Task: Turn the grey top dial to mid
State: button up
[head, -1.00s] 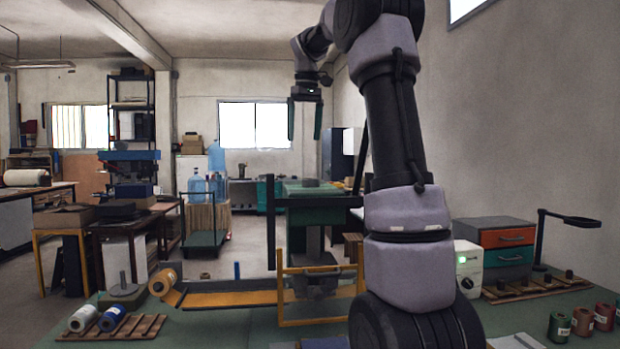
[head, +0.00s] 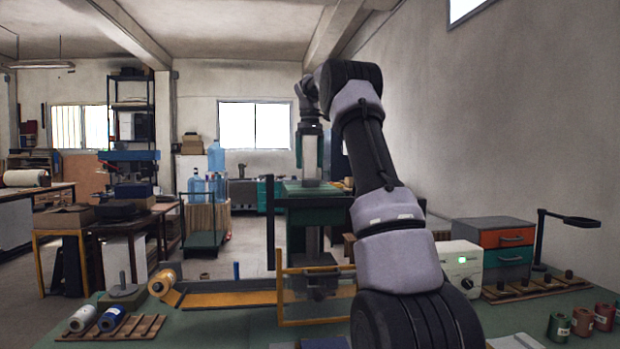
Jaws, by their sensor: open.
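The grey top dial (head: 312,183) is a small low disc on the green top plate of the press-like machine (head: 291,190) in the middle of the head view. My gripper (head: 311,166) points down just above the dial, its two dark fingers apart with pale background showing between them. The gripper is open and empty. The fingertips are close to the dial; I cannot tell whether they touch it or stand around it. The dial's setting marks are too small to read.
My arm crosses the right of the view. Spools (head: 558,327) sit at the front right, with drawers (head: 494,246) behind. A yellow frame (head: 281,300) stands below the machine.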

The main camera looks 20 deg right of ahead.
aim_at(310, 183)
jog(key=shift+f, duration=2.8)
jog(key=c, duration=1.3)
